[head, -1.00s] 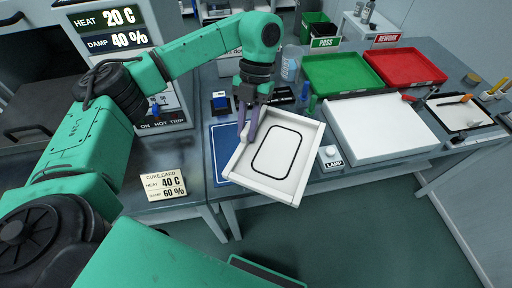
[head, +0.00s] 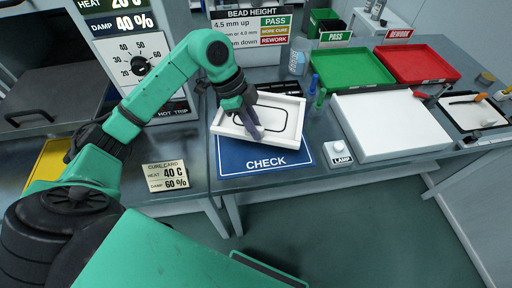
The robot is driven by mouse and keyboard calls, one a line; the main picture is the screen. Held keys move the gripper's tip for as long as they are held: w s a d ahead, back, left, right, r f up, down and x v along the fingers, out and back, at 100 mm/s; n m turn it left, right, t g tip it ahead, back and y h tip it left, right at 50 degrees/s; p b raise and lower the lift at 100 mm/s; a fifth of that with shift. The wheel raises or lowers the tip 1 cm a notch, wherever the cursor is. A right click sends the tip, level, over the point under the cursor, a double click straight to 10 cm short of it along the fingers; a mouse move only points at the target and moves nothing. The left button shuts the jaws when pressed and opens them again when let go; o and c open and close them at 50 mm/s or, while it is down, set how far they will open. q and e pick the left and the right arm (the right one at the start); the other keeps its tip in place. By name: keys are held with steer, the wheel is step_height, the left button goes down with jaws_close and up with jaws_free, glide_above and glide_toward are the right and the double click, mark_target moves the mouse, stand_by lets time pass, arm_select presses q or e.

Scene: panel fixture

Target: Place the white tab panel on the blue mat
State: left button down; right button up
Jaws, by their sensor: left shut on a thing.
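The white tab panel (head: 285,121) is a shallow white tray-like piece with raised rims and a black rounded outline on its face. My left gripper (head: 256,132) is shut on it at its front left part, and the fingers cover some of the outline. The panel is over the back part of the blue mat (head: 232,160), which is marked CHECK. It looks slightly tilted, and I cannot tell whether it touches the mat. The front of the mat is bare. My right gripper is not in view.
A white slab (head: 385,125) and a LAMP button (head: 338,149) are to the right of the mat. Green (head: 352,68) and red (head: 418,65) trays stand behind. A cure card (head: 165,176) lies left of the mat. Blue and green markers (head: 320,98) stand close to the panel's right.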

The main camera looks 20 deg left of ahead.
mark_target(243, 133)
arm_select(q)
step_height(243, 133, down, 11)
steer(key=shift+r+p, duration=0.2)
steer(key=shift+p, duration=0.15)
steer(key=c, duration=0.8)
jaws_free()
steer(key=b+v, duration=0.2)
steer(key=v, duration=1)
steer(key=shift+s, duration=0.1)
